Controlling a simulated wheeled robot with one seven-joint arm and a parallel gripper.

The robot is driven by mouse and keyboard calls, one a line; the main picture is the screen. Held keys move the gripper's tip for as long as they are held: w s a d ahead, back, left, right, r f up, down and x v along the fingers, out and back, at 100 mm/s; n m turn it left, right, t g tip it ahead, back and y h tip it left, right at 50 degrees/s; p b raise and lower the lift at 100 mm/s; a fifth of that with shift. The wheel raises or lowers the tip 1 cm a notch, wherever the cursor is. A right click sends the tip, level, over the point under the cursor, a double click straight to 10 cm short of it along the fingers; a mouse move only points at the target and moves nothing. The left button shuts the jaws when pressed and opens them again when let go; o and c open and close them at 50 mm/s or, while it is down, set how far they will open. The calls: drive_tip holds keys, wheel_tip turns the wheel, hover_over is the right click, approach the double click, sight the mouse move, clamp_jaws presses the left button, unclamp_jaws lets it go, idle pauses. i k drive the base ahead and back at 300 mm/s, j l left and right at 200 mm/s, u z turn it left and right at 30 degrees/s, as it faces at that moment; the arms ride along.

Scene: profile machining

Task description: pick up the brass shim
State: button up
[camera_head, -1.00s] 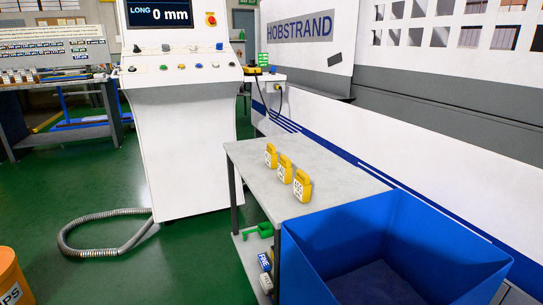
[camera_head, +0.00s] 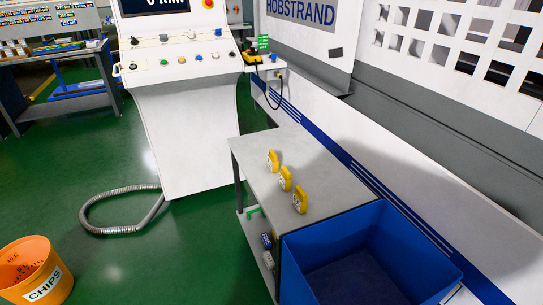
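I cannot make out a brass shim with certainty in this view. Three small yellow pieces with white labels stand in a row on the grey table: a back one (camera_head: 272,160), a middle one (camera_head: 285,178) and a front one (camera_head: 300,198). They are too small here to read or identify for sure. The grey table (camera_head: 255,158) is beside the white machine. My gripper is not in view.
A blue bin (camera_head: 330,232) stands at the table's front end. Below the tabletop is a shelf with small items (camera_head: 266,241). A control console (camera_head: 185,110) stands behind, a hose (camera_head: 120,229) on the floor. An orange CHIPS bucket (camera_head: 40,270) is front left. Green floor between is open.

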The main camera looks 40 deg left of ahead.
sight(273, 161)
drive_tip(key=i+j, duration=0.15)
drive_tip(key=j, duration=0.25)
drive_tip(key=i+j, duration=0.1)
drive_tip(key=j, duration=0.3)
drive_tip(key=i+j, duration=0.15)
drive_tip(key=j, duration=0.3)
drive_tip(key=i+j+z, duration=0.1)
drive_tip(key=j, duration=0.3)
drive_tip(key=i+j, duration=0.15)
drive_tip(key=j, duration=0.25)
drive_tip(key=i+j, duration=0.1)
drive_tip(key=j, duration=0.35)
drive_tip(key=i+j, duration=0.1)
drive_tip(key=j, duration=0.3)
drive_tip(key=i+j, duration=0.1)
drive_tip(key=j, duration=0.3)
drive_tip(key=i+z, duration=0.05)
